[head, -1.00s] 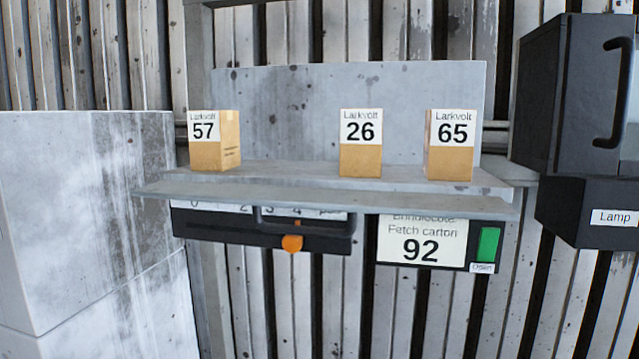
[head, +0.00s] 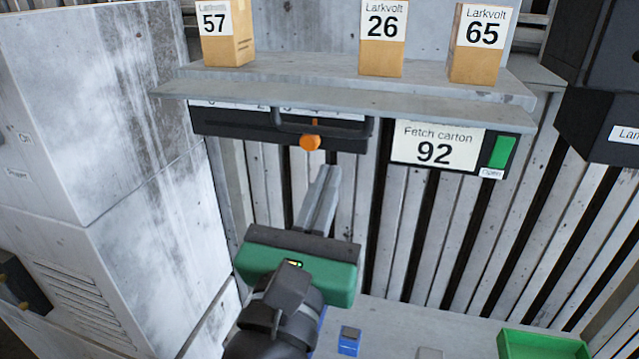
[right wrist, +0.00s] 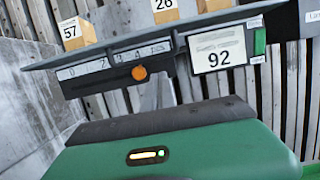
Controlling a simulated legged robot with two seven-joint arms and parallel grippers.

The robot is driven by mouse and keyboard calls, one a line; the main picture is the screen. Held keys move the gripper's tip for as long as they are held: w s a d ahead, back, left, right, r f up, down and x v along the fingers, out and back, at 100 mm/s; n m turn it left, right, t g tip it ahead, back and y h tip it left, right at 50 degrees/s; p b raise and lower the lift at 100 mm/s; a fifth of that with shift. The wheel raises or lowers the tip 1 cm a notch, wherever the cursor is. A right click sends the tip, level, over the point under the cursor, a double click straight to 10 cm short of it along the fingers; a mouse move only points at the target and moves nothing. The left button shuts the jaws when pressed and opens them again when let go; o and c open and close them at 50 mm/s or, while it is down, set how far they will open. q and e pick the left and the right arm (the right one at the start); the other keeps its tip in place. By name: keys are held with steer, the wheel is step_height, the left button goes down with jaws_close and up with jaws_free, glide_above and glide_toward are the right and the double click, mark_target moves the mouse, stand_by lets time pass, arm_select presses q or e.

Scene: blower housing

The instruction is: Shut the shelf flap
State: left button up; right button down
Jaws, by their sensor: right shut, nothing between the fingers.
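The grey shelf (head: 330,72) carries cartons along its top. Its flap, a long thin grey plate (head: 440,112), juts out along the shelf's front edge, lying nearly flat. It also shows in the right wrist view (right wrist: 210,22). My right gripper (head: 326,172), with a green body, is below the flap, its fingers together and empty, pointing up toward the wall. In the right wrist view its fingers (right wrist: 158,88) show below the dark slider unit, apart from the flap. My left gripper is not in view.
Cartons 57 (head: 228,35), 26 (head: 382,40) and 65 (head: 480,45) stand on the shelf. Below hang a slider unit with an orange knob (head: 310,142) and a sign reading 92 (head: 434,148) beside a green button (head: 500,152). A pale cabinet (head: 90,120) stands left; a green tray (head: 540,345) lies lower right.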

steer(key=p+x, duration=0.1)
steer(key=x, duration=0.4)
steer(key=shift+w+a+r+p, duration=0.1)
steer(key=shift+a+p, duration=0.05)
steer(key=shift+p, duration=0.25)
